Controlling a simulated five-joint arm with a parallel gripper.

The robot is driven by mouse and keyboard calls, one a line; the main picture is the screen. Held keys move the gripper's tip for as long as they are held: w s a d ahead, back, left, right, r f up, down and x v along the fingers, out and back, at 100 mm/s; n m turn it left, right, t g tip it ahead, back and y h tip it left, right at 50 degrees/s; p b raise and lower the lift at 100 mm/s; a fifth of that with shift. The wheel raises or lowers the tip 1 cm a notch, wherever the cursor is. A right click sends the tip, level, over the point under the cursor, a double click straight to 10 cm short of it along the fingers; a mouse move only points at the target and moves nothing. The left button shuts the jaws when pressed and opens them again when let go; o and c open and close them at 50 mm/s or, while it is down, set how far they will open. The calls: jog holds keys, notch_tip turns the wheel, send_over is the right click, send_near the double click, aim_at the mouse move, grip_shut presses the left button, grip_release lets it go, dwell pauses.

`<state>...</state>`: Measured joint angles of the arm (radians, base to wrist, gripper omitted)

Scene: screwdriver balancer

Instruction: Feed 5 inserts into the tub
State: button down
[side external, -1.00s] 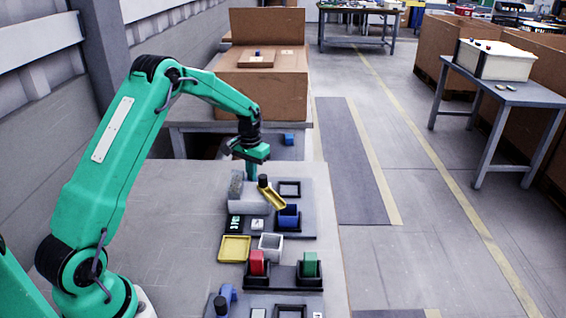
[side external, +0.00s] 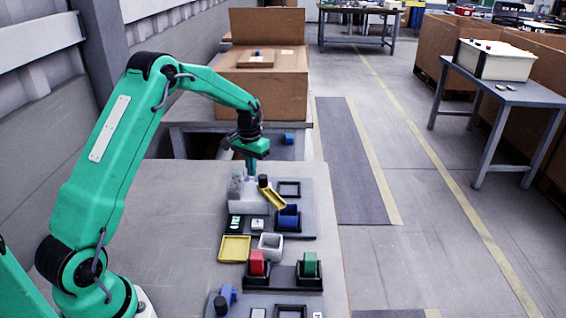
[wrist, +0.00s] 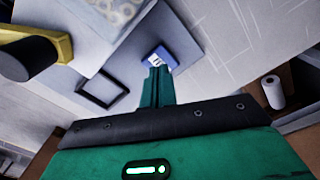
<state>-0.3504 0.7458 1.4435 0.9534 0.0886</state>
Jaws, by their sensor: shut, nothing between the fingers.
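The pale, see-through tub (side external: 236,185) stands on the grey-white feeder block at the far end of the bench. In the wrist view the tub (wrist: 122,8) shows at the top edge, holding several whitish ring-like pieces, probably inserts. My gripper (side external: 251,177) is over the feeder, beside the tub in the side view. In the wrist view its green fingers (wrist: 158,68) are together and hold nothing. A blue piece with a white face (wrist: 160,56) shows just beyond the fingertips; I cannot tell the gap between them. No separate loose insert can be made out.
A yellow chute (side external: 272,198) with a black cylinder slopes beside the feeder. A blue block (side external: 289,212) sits in a black holder. Nearer are a yellow tray (side external: 235,248), a white box (side external: 270,246), a red block (side external: 257,262) and a green block (side external: 310,263). The bench's left part is bare.

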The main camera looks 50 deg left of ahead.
jog(key=shift+r, duration=2.5)
jog(key=shift+r, duration=0.1)
notch_tip(320, 180, up, 6)
send_over(252, 180)
jog(key=shift+f, duration=2.4)
jog(key=shift+f, duration=0.15)
jog(key=shift+f, duration=3.1)
